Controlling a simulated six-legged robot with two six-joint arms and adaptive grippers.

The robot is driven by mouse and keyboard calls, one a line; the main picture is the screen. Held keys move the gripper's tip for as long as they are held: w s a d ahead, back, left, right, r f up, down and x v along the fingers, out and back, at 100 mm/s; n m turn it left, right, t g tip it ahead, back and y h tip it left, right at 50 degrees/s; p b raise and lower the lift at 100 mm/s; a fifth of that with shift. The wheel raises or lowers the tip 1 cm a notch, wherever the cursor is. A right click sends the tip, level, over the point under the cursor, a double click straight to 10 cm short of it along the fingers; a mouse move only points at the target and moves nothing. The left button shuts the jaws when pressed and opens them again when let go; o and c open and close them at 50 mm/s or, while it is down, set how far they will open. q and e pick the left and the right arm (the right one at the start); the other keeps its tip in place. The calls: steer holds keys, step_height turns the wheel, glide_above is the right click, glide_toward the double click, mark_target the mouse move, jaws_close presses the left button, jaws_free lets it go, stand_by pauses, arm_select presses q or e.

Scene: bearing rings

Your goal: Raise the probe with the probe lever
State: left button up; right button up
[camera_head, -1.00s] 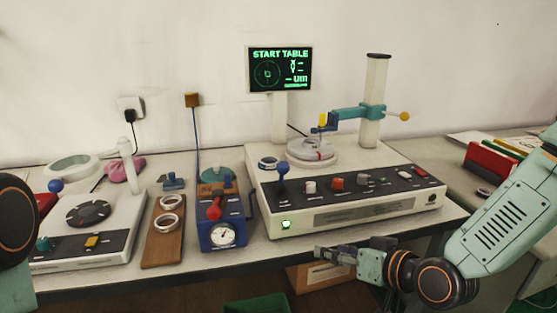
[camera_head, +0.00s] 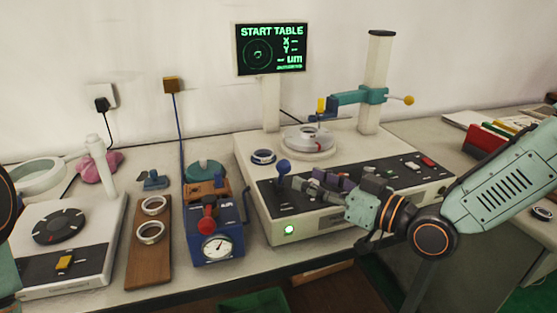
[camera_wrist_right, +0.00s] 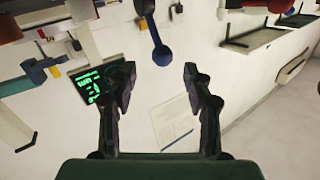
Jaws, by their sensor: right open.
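The probe lever (camera_head: 283,168) has a blue ball knob and stands upright at the left end of the measuring machine's black front panel. It also shows in the right wrist view (camera_wrist_right: 160,54), where its ball lies just beyond the gap between my fingertips. My right gripper (camera_head: 306,183) is open and empty, close to the right of the lever; I see no clear contact. The probe (camera_head: 321,106), with a yellow piece on a blue holder, hangs from a teal arm (camera_head: 350,97) above the round table (camera_head: 308,144). My left gripper is out of view.
A screen (camera_head: 270,50) reads START TABLE. A green lamp (camera_head: 289,230) glows on the machine front. A blue gauge box (camera_head: 216,236) with a red knob and a wooden board (camera_head: 147,270) with two rings stand to the left.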

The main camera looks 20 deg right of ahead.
mark_target(290, 169)
steer(key=shift+a+r, duration=0.25)
steer(key=shift+a, duration=0.1)
steer(key=shift+w+n, duration=0.1)
steer(key=shift+n, duration=0.2)
steer(key=b+x, duration=0.1)
steer(key=x, duration=0.2)
steer(key=shift+a+b, duration=0.1)
steer(key=shift+b, duration=0.3)
steer(key=shift+w+a+y+b, duration=0.2)
steer(key=shift+w+y+b, duration=0.2)
steer(key=shift+w, duration=0.45)
steer(key=shift+a+x, duration=0.2)
steer(key=shift+x, duration=0.9)
steer(key=shift+d, duration=0.25)
steer(key=shift+a+r, duration=0.1)
steer(key=shift+a, duration=0.1)
steer(key=shift+c, duration=1.1)
steer(key=shift+d, duration=0.1)
steer(key=c, duration=0.5)
jaws_close()
